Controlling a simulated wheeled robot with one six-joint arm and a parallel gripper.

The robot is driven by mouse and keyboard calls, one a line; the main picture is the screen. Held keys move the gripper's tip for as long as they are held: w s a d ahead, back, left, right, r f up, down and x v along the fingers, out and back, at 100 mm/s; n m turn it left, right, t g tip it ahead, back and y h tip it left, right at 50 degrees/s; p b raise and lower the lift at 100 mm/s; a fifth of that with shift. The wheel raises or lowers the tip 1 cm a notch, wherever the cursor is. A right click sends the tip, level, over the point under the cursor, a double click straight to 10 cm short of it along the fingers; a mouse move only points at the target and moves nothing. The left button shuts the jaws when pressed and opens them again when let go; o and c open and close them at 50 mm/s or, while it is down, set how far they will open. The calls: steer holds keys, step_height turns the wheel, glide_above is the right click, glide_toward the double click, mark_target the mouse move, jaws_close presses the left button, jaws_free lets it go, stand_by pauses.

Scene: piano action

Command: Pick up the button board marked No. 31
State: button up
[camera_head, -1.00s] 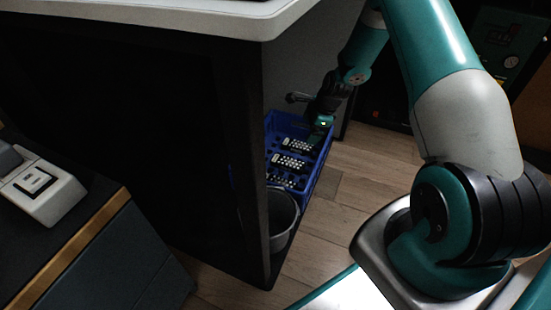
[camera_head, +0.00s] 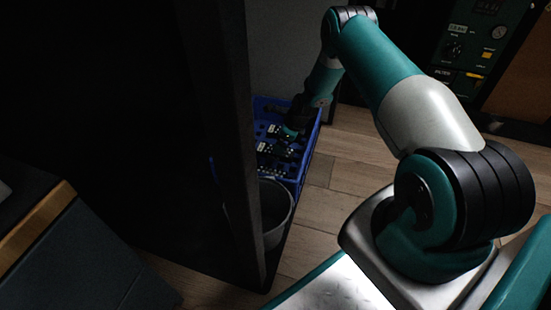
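Several dark button boards with rows of white buttons lie in a blue crate (camera_head: 312,146) on the floor, partly behind the dark cabinet post. One board (camera_head: 276,150) lies nearer the front and another (camera_head: 277,131) farther back. Their numbers are too small to read, so I cannot tell which is No. 31. My gripper (camera_head: 287,134) reaches down into the crate, at or just above the boards. Its fingers are small and dark here, and I cannot tell whether they are open, shut or touching a board.
A grey bucket (camera_head: 274,212) stands in front of the crate. A dark cabinet post (camera_head: 243,150) hides the crate's left side. A green control panel (camera_head: 478,45) stands at the back right. Wooden floor (camera_head: 350,160) is clear right of the crate.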

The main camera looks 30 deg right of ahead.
steer(key=shift+b+x, duration=2.7)
steer(key=shift+s+a+r, duration=0.1)
steer(key=shift+a+r, duration=0.05)
steer(key=shift+c, duration=0.4)
steer(key=c, duration=1)
